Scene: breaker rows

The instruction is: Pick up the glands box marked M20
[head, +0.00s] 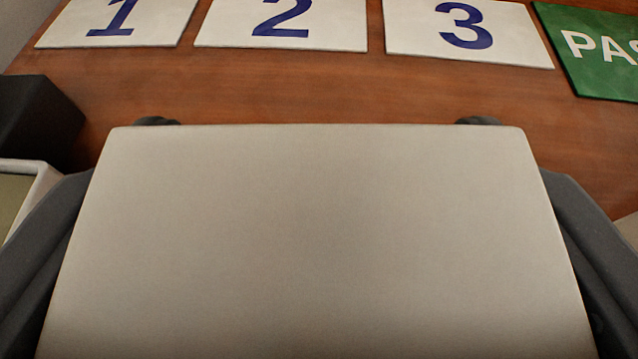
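A plain grey-beige box (318,240) fills the lower middle of the view, very close to the camera. My gripper (318,122) has a dark finger along each side of this box, with the tips just showing past its far edge. The fingers press against the box's sides, and it sits between them. No marking shows on the face towards me, so I cannot read M20 on it. Its other faces are hidden.
On the brown wooden table (330,95) lie white cards 1 (115,22), 2 (282,22) and 3 (468,30), with a green sign (600,60) reading "PA…" at right. A black block (35,120) and a white-rimmed container (40,180) stand at left.

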